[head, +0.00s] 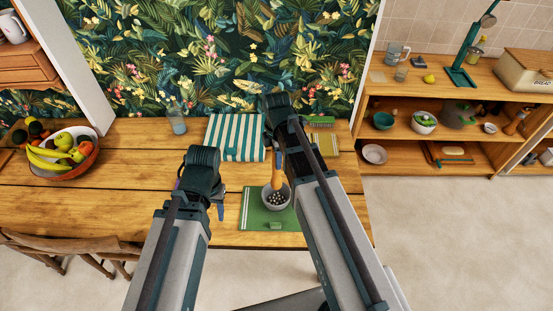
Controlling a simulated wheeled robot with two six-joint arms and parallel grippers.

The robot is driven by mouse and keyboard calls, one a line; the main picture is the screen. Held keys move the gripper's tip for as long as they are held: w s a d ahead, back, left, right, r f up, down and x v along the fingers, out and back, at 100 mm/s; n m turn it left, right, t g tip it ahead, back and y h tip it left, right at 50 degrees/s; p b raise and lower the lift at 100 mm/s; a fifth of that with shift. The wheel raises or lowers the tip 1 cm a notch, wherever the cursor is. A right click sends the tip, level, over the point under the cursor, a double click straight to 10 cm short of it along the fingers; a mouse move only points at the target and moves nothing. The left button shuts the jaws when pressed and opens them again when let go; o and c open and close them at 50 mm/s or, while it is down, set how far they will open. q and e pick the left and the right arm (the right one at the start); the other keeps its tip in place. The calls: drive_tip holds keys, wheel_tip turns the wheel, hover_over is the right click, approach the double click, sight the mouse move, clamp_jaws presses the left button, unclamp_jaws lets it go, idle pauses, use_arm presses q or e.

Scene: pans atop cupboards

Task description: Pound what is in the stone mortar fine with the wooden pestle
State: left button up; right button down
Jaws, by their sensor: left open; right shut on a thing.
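The grey stone mortar (287,203) stands on a green cloth (254,216) near the table's front edge, with small round dark and pale grains inside. The wooden pestle (277,178) is roughly upright. Its lower end is at the back of the mortar's mouth; I cannot tell if it touches the grains. My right gripper (279,156) is shut on the pestle's upper part and is largely hidden by my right arm. My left gripper (219,211) is open and empty, left of the mortar and apart from it. My arm partly hides its fingers.
A striped cloth (232,137) lies behind the mortar, with a green brush (321,121) to its right. A chair (80,246) is at the front left. The table's left middle is clear.

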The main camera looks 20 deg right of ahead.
sight(276, 173)
drive_tip(key=shift+f+b, duration=3.6)
drive_tip(key=shift+f, duration=0.15)
drive_tip(key=shift+r, duration=0.1)
drive_tip(key=c, duration=1.1)
unclamp_jaws()
clamp_jaws()
drive_tip(key=shift+f, duration=0.2)
